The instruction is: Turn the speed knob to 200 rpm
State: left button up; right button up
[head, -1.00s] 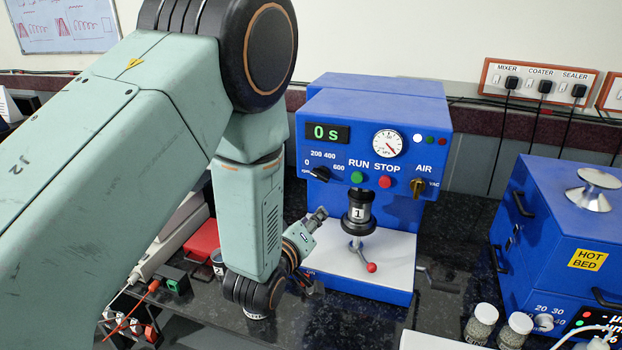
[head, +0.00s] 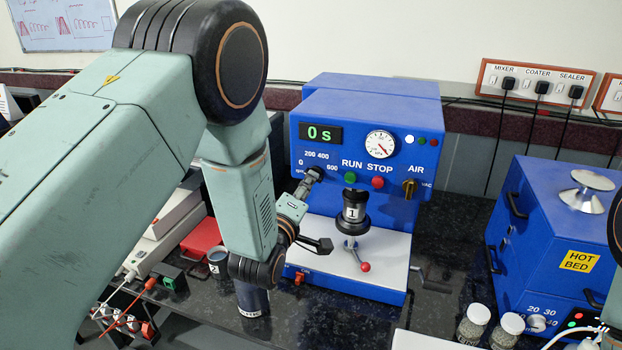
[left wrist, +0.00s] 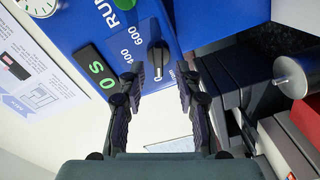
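The speed knob (left wrist: 157,58) is a black knob with a pale pointer line on the blue front of the machine (head: 372,90). My left gripper (head: 321,210) is open and empty. In the left wrist view its two fingers (left wrist: 158,80) stand on either side of the knob, with gaps; the knob looks beyond their tips. My right gripper is not in view.
The display (head: 321,134) reads 0 s. Below the panel are a black holder marked 1 (head: 353,208) and a red-tipped lever (head: 365,267). The blue hot bed (head: 570,225) and two jars (head: 474,325) stand at right. A dark cylinder (head: 252,298) stands beneath my left wrist.

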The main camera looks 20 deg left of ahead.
pick_arm(q)
jog(key=shift+w, duration=1.7)
jog(key=shift+d, duration=0.15)
jog(key=shift+d+r, duration=0.1)
jog(key=c, duration=0.3)
jog(key=shift+s+a, duration=0.1)
jog(key=shift+a, duration=0.1)
grip_shut()
jog(key=shift+d, duration=0.1)
